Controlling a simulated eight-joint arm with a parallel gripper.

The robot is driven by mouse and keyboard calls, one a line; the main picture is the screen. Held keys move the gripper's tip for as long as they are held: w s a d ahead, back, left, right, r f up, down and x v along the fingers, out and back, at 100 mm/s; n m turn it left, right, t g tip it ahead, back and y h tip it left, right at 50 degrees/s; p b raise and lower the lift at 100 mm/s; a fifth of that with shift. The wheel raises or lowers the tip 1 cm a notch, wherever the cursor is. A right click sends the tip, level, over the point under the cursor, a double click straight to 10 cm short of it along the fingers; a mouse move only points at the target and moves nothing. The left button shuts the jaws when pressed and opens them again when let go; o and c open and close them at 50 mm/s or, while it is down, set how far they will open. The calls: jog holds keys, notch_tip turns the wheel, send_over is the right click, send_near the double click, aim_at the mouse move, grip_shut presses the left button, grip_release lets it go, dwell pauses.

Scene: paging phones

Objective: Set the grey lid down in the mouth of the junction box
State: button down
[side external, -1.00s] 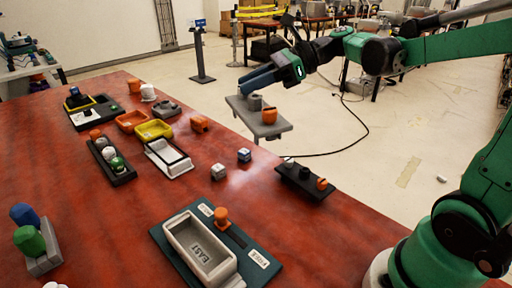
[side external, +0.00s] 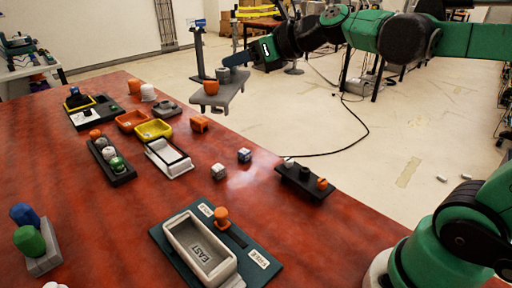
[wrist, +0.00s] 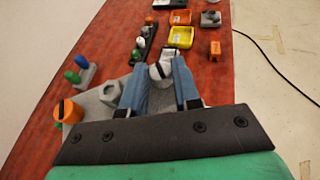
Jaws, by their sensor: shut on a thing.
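The grey lid (side external: 233,93) is a flat plate with an orange knob (side external: 210,87) and grey knobs on top. My gripper (side external: 232,65) is shut on a grey knob of the lid and holds it in the air, near the table's far right edge in the side view. In the wrist view my blue fingers (wrist: 160,78) close around a pale grey knob, and the lid (wrist: 92,108) shows partly behind them. The junction box (side external: 200,248) is an open grey box marked EAST on a dark green board (side external: 262,273), well away from the lid. Its mouth is uncovered.
An orange knob (side external: 221,213) stands beside the box on its board. A black rack (side external: 305,183), two small cubes (side external: 218,171), a white tray (side external: 168,158), and yellow (side external: 153,130) and orange bins lie on the red table. The table around the cubes is fairly clear.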

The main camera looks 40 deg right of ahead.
jog(key=w+a+f+n+g+y, duration=0.25)
jog(key=a+f+n+y, duration=0.25)
jog(key=a+f, duration=0.25)
jog(key=n+g+y, duration=0.4)
jog(key=n+g, duration=0.3)
send_over(194, 233)
notch_tip(194, 233, down, 8)
jog(key=shift+f, duration=1.1)
jog(key=shift+f, duration=0.5)
jog(key=shift+f, duration=0.4)
jog(key=shift+f, duration=0.65)
jog(key=shift+c, duration=1.1)
grip_release()
notch_tip(194, 233, up, 6)
jog(key=shift+r, duration=0.15)
